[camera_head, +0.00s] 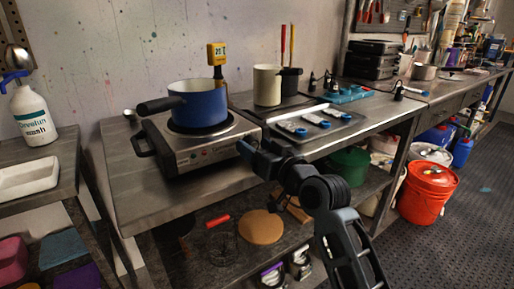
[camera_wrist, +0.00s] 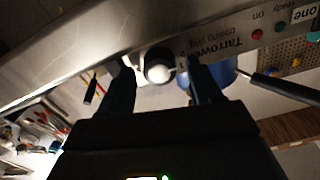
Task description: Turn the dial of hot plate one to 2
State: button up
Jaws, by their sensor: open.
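Hot plate one (camera_head: 203,148) is a steel box on the bench with a blue pot (camera_head: 200,105) on top. In the head view my gripper (camera_head: 247,148) is at the right end of its front panel and hides the dial. In the wrist view, which is upside down, the panel (camera_wrist: 220,38) carries a label ending in "one" (camera_wrist: 303,14). The dial's setting cannot be read.
The pot's dark handle (camera_head: 160,104) sticks out to the left. A dark tray (camera_head: 318,126) with small packets lies right of the hot plate. A beige container (camera_head: 267,85) stands behind. The bench front (camera_head: 185,196) below the panel is clear.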

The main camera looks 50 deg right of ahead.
jog(key=shift+c, duration=0.2)
jog(key=c, duration=1)
jog(key=shift+r+m+p, duration=0.1)
jog(key=shift+m+p, duration=1.2)
jog(key=m+p, duration=0.3)
jog(key=m, duration=0.1)
jog(key=shift+m+p, duration=0.3)
jog(key=shift+p, duration=0.05)
jog(key=m+p, duration=0.3)
jog(key=m, duration=0.1)
jog(key=shift+s, duration=0.1)
jog(key=shift+f+m+p, duration=0.2)
jog(key=shift+m+p, duration=0.65)
jog(key=shift+m, duration=0.65)
jog(key=shift+d, duration=0.1)
